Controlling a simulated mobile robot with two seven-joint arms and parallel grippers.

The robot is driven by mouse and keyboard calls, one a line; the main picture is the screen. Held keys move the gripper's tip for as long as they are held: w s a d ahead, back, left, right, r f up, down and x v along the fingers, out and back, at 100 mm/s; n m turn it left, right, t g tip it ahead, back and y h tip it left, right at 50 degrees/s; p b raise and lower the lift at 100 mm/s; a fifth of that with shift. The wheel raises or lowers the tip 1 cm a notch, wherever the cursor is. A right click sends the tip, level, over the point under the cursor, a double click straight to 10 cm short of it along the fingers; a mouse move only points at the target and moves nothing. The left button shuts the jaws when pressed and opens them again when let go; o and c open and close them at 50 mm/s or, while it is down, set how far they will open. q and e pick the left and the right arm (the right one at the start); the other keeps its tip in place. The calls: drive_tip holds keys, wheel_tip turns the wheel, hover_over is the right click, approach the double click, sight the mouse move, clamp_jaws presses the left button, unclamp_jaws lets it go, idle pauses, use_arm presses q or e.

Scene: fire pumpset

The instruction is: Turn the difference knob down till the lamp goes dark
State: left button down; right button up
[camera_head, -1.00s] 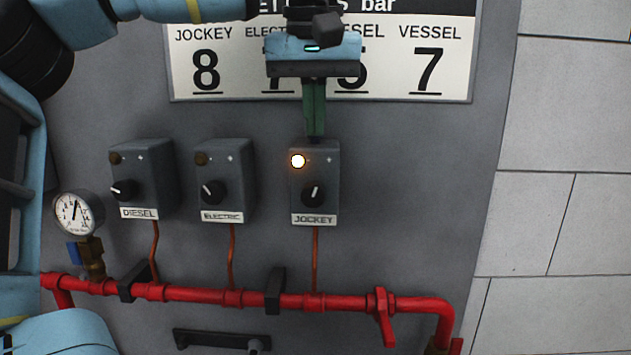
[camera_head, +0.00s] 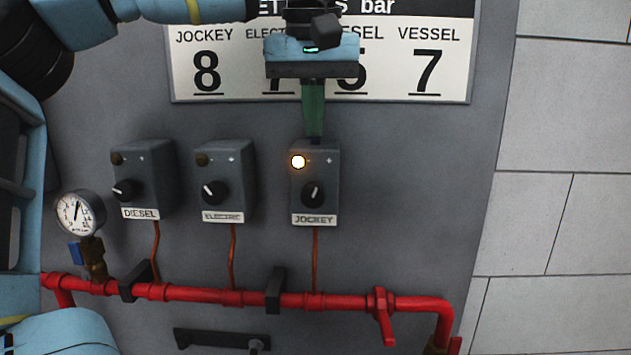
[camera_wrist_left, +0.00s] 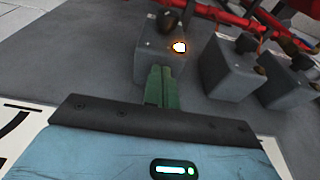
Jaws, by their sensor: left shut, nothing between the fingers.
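The JOCKEY switch box (camera_head: 328,182) is on the grey panel, with a black knob (camera_head: 312,195) on its face and a lit lamp (camera_head: 298,162) at its upper left. My left gripper (camera_head: 314,136) is shut and empty, its green fingers pointing down at the top edge of this box, above the knob. I cannot tell whether the tips touch the box. In the left wrist view the fingers (camera_wrist_left: 162,72) lie over the box's edge, with the lit lamp (camera_wrist_left: 180,47) beyond them. The right gripper is not seen.
The DIESEL box (camera_head: 150,175) and ELECTRIC box (camera_head: 232,175) sit to the left, their lamps dark. A gauge (camera_head: 76,212) is at far left. A red pipe (camera_head: 200,295) with a red valve handle (camera_head: 385,318) runs below. A settings sign (camera_head: 425,98) is behind my gripper.

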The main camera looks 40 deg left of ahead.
use_arm(q)
drive_tip(key=shift+s+d, duration=0.1)
drive_tip(key=shift+s, duration=0.1)
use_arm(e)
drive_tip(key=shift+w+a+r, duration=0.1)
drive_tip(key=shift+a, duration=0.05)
